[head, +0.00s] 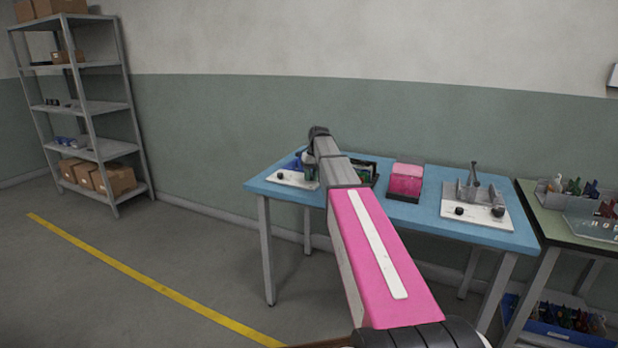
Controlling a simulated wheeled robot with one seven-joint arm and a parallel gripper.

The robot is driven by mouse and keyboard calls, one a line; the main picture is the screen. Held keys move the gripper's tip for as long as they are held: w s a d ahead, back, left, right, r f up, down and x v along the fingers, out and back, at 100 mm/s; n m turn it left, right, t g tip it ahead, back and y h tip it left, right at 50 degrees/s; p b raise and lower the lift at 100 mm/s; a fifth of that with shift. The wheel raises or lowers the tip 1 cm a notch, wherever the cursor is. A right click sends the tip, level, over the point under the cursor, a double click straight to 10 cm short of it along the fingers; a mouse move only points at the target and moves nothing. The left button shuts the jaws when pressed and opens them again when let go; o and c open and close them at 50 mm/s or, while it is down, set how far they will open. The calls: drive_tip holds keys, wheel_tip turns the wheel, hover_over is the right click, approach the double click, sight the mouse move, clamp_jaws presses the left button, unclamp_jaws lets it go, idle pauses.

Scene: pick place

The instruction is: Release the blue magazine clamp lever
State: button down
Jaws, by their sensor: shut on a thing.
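A white base plate (288,179) with a black knob (280,175) lies at the left end of the blue table. A small blue part (296,163), which looks like the blue magazine clamp, stands at the back of this plate. My arm reaches out over the table, and my gripper (305,160) is at its far end, down at the blue part. It is shut on what appears to be the blue clamp lever. The fingertips and the lever are small and mostly hidden by my wrist, so the exact contact cannot be made out.
A dark tray (370,170) stands right of my arm, partly hidden, then a pink box (406,180). A second white plate (475,211) carries a grey fixture (473,188). A greenish table (548,226) with bins adjoins at right. The floor at left is clear.

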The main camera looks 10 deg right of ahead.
drive_tip(key=shift+d+n, duration=0.15)
drive_tip(key=shift+n, duration=0.25)
drive_tip(key=c, duration=1)
unclamp_jaws()
drive_tip(key=r, duration=0.3)
drive_tip(key=d+r, duration=0.1)
drive_tip(key=r, duration=0.3)
drive_tip(key=d+r, duration=0.1)
drive_tip(key=r, duration=0.2)
drive_tip(key=shift+w+r, duration=0.2)
drive_tip(key=shift+r, duration=0.1)
drive_tip(key=shift+s, duration=0.1)
